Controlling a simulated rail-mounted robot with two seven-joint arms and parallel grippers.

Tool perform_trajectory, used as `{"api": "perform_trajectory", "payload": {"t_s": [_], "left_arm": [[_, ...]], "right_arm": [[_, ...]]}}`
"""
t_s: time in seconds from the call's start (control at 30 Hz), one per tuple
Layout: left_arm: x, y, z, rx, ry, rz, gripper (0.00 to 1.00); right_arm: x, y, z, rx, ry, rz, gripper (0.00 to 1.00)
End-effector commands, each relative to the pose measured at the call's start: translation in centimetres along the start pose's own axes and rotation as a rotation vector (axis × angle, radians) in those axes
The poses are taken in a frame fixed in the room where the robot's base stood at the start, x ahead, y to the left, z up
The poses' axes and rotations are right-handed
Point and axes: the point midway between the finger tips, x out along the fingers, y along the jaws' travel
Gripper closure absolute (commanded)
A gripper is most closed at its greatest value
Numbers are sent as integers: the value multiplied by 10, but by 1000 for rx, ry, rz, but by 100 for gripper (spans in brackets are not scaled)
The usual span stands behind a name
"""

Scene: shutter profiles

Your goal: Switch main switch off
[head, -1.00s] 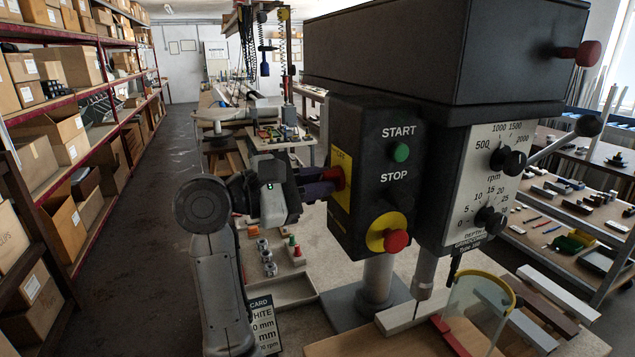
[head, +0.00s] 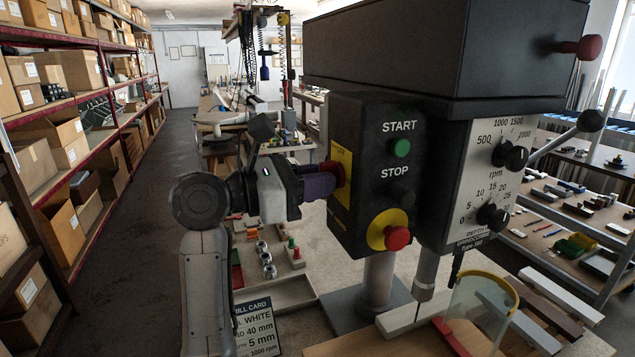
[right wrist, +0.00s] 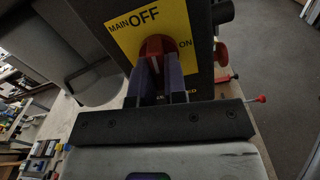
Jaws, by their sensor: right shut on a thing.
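The main switch is a red rotary knob (right wrist: 156,46) on a yellow plate (right wrist: 122,37) marked MAIN, OFF and ON. In the head view the yellow plate (head: 340,180) is on the left side of the black control box, with the red knob (head: 338,173) partly hidden. My right gripper (head: 325,180) reaches it from the left. In the right wrist view its two dark fingers (right wrist: 157,80) are shut on the knob, one on each side. The knob's visible red end lies just below the word OFF, with ON to its right. My left gripper is not in view.
The control box front (head: 372,150) has a green START button (head: 400,148), a black STOP button (head: 401,194) and a red mushroom button (head: 397,238). The drill press head (head: 435,50) overhangs the box.

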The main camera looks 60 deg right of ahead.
Motion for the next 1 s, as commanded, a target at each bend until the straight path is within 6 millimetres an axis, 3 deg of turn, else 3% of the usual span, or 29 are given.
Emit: {"api": "perform_trajectory", "payload": {"t_s": [0.33,0.9,0.93,1.0], "left_arm": [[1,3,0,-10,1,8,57],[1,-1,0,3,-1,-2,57],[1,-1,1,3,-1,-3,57],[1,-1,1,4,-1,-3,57]], "right_arm": [[0,-1,0,-145,0,1,100],[0,-1,1,-176,-1,0,100],[0,-1,1,-176,-1,0,86],[0,-1,1,-176,-1,0,80]]}}
